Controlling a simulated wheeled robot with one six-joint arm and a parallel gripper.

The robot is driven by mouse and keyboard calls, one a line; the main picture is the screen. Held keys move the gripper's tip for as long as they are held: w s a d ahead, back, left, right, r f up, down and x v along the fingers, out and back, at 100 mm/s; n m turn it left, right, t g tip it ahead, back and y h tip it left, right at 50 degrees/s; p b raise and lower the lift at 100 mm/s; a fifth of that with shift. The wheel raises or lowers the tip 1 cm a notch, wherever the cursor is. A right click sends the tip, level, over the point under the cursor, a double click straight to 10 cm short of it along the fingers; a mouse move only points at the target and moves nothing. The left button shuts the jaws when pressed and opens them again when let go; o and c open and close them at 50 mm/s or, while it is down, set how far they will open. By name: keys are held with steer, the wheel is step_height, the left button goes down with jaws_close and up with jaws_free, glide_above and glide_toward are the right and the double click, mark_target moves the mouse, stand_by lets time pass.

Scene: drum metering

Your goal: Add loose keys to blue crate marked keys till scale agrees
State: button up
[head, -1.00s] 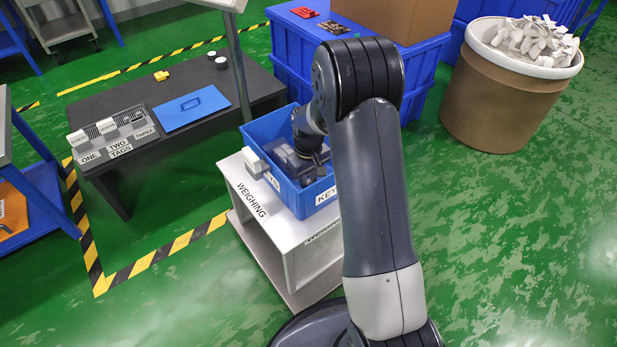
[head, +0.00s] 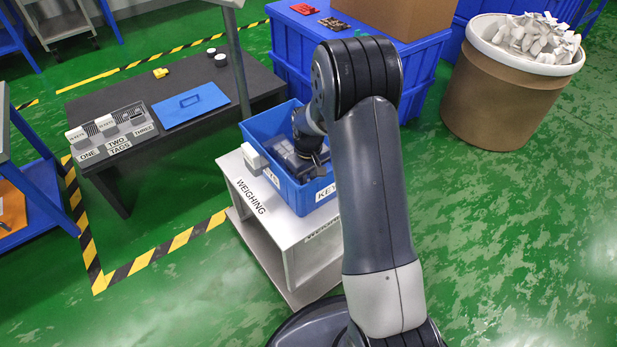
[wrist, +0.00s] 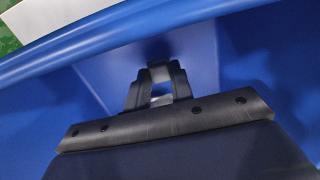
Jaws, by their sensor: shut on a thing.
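The blue crate (head: 291,191) marked KEYS stands on the white weighing stand (head: 277,226). My gripper (head: 308,172) reaches down into the crate, and my arm hides part of it. In the wrist view my gripper (wrist: 158,72) is close to the crate's blue inner wall (wrist: 240,55). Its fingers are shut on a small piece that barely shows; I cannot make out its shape. A drum (head: 503,98) at the back right is heaped with loose light grey keys (head: 538,38). I see no scale reading.
A small pale box (head: 253,157) sits at the crate's left edge. A dark table (head: 185,75) on the left holds tag holders (head: 112,128) and a blue panel (head: 191,105). A large blue bin (head: 290,60) stands behind the crate. Green floor on the right is clear.

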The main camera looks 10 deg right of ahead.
steer(key=shift+f+b, duration=0.5)
steer(key=shift+f, duration=0.3)
stand_by(0.4)
steer(key=o, duration=1)
steer(key=shift+o, duration=0.2)
steer(key=shift+r, duration=0.1)
step_height(320, 180, up, 11)
steer(key=p, duration=0.3)
